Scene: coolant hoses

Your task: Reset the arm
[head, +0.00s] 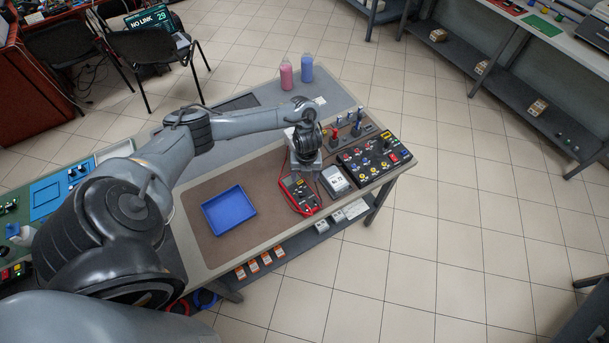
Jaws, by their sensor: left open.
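My left arm reaches in from the left across the workbench (187,223). My left gripper (308,172) points down over the brown mat, near the black and red meter with its red lead (300,194). It is open and small in the picture, and nothing shows between its fingers. The white and grey device (336,181) sits just to its right. My right gripper is not in view. No coolant hose can be clearly made out.
A black panel with coloured knobs (375,160) stands at the bench's right end. A blue tray (229,211) lies on the mat's left part, empty. A pink bottle (286,76) and a blue bottle (307,69) stand at the back edge. Open tiled floor lies to the right.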

